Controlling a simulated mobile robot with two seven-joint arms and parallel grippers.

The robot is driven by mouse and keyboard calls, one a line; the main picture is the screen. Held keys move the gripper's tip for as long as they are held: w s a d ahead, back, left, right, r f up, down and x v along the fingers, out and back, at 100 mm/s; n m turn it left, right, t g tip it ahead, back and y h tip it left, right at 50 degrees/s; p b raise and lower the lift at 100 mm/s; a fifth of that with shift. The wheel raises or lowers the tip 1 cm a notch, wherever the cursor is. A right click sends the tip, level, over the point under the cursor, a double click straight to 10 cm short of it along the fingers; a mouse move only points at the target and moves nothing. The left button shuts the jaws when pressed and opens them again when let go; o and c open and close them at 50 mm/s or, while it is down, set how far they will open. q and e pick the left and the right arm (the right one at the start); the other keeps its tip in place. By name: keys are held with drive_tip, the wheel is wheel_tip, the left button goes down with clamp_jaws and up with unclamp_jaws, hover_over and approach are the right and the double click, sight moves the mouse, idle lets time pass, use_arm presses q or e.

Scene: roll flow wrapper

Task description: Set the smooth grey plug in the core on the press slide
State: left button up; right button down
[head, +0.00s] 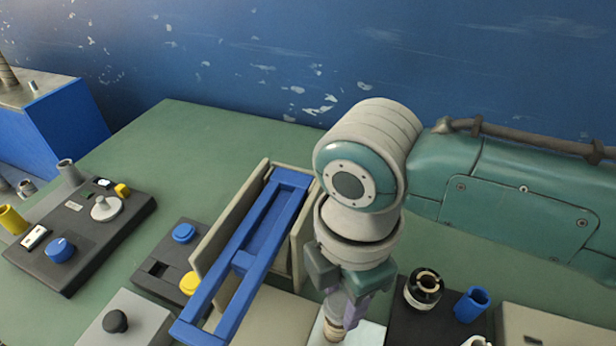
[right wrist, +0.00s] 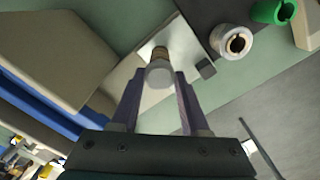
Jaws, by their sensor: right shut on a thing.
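My right gripper (head: 345,305) points down at the front centre, its purple fingers shut on a smooth grey plug (right wrist: 160,74). The plug's round end faces the right wrist camera between the fingertips. A tan-brown core (right wrist: 160,52) shows just beyond the plug, on a pale plate (right wrist: 178,50) that looks like the press slide. In the head view the core (head: 332,331) shows below the fingers, and the plate (head: 372,334) is partly cut off by the lower edge. The plug looks lined up with the core; I cannot tell whether they touch. My left gripper is not in view.
A blue frame (head: 243,262) between beige walls stands left of the gripper. A control box (head: 80,228) with knobs sits at far left. The back green tabletop is clear.

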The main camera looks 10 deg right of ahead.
drive_tip(key=shift+f, duration=0.1)
drive_tip(key=shift+f, duration=0.2)
idle(0.4)
drive_tip(key=shift+f, duration=0.35)
drive_tip(key=shift+f, duration=0.1)
idle(0.4)
unclamp_jaws()
idle(0.5)
